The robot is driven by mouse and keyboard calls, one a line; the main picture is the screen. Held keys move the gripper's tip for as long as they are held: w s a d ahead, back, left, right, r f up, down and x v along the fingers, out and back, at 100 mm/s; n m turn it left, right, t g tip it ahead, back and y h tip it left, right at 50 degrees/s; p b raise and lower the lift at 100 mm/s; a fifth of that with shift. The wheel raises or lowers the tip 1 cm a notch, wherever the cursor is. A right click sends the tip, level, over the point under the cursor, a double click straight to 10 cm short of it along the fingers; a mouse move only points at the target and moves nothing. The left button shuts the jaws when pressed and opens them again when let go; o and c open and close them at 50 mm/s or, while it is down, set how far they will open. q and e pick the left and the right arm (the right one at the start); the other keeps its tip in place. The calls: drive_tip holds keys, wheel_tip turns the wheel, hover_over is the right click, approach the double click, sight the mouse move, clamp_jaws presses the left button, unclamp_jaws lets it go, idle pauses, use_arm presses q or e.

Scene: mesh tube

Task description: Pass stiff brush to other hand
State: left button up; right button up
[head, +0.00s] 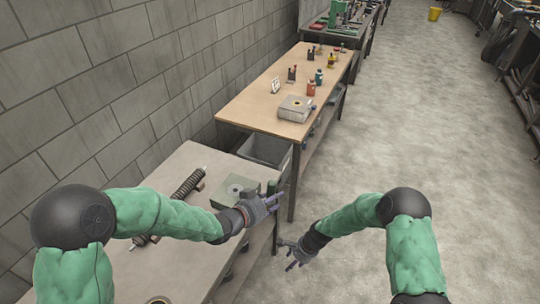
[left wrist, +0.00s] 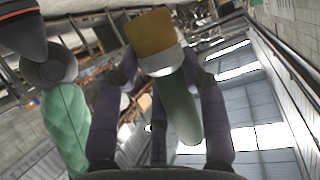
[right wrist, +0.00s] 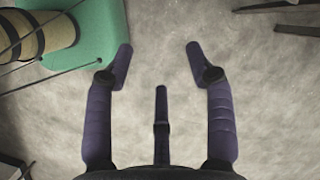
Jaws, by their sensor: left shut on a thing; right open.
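The stiff brush shows in the left wrist view, with tan bristles (left wrist: 154,32), a pale ferrule and a green handle (left wrist: 179,108). My left gripper (left wrist: 160,75) is shut on it, with fingers on both sides near the ferrule. In the head view my left gripper (head: 270,204) is over the right edge of the near table, and a small green piece, likely the handle (head: 272,187), shows beside its fingers. My right gripper (head: 289,254) is lower and nearer, off the table's right side. In the right wrist view it (right wrist: 160,52) is open and empty above the floor.
The near table (head: 180,262) holds a dark coiled rod (head: 187,183) and a grey-green plate with a disc (head: 226,187). A wooden table (head: 250,100) behind it carries a scale (head: 296,108) and several bottles. The concrete floor (head: 420,130) at right is clear.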

drive_tip(key=w+a+r+m+t+h, duration=0.1)
drive_tip(key=w+a+r+m, duration=0.1)
drive_tip(key=w+r, duration=0.55)
drive_tip(key=w+a+r+m+h, duration=0.1)
drive_tip(key=w+r, duration=0.3)
drive_tip(key=r, duration=0.6)
wheel_tip(320, 180, up, 30)
drive_tip(key=f+m+h, duration=0.1)
drive_tip(key=m+h, duration=0.1)
drive_tip(key=m, duration=0.1)
hover_over(270, 182)
drive_tip(key=shift+s+f+g, duration=0.15)
drive_tip(key=shift+g, duration=0.15)
wheel_tip(270, 182, down, 11)
